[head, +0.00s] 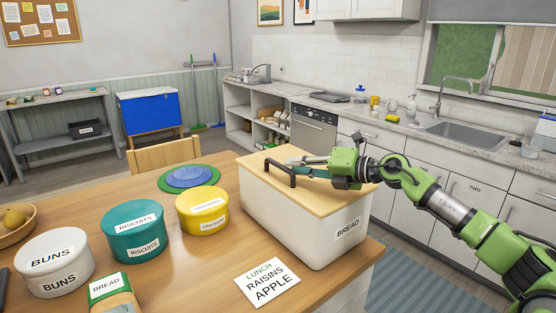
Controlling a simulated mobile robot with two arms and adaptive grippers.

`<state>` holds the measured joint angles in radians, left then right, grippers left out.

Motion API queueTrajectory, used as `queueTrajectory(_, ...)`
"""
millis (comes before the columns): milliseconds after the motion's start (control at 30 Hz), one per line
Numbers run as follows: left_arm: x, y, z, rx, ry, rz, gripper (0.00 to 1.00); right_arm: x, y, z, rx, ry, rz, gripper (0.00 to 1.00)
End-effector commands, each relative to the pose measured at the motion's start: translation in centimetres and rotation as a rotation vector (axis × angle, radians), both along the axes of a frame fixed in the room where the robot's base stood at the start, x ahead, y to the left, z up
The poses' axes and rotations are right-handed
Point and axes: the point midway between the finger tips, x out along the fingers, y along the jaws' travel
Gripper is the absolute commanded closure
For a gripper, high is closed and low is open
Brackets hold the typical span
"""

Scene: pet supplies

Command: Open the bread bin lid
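The bread bin (281,215) is a white box with a "BREAD" label, standing at the right end of the wooden table. Its light wooden lid (258,166) lies flat on top and is closed. A dark arched handle (278,170) stands on the lid. My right gripper (293,165) comes in from the right, low over the lid, with its fingertips close to the handle. Its two fingers look spread apart; whether they touch the handle is hard to tell. My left gripper is not in view.
On the table (208,264) left of the bin are a yellow tin (203,222), a teal biscuits tin (134,248), a white buns tin (60,278), a bread packet (111,291) and blue-green plates (189,178). A lunch note (268,282) lies in front. A chair (163,154) stands behind.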

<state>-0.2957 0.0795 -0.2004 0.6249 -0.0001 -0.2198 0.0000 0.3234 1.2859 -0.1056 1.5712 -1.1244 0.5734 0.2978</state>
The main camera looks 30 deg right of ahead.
Motion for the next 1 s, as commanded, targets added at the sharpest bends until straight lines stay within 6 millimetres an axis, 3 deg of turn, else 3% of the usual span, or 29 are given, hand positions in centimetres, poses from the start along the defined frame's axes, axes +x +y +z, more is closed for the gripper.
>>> queueTrajectory(67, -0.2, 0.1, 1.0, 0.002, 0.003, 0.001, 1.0, 0.8, 0.7, 0.5, 0.001, -0.004, 0.007, 0.82)
queueTrajectory(400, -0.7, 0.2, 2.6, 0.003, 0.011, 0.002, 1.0, 4.7, 2.2, -0.8, 0.001, -0.002, 0.002, 0.82)
queueTrajectory(833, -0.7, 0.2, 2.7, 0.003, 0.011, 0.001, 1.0, 5.6, 2.6, -1.3, -0.002, 0.001, 0.003, 0.82)
queueTrajectory(867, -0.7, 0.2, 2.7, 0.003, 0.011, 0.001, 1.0, 5.6, 2.6, -1.3, -0.002, 0.001, 0.003, 0.85)
queueTrajectory(933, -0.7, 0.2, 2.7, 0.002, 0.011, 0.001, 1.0, 5.6, 2.6, -1.3, -0.002, 0.001, 0.003, 1.0)
queueTrajectory(1000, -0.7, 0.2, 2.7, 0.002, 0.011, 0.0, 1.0, 5.6, 2.6, -1.3, -0.002, 0.001, 0.003, 1.0)
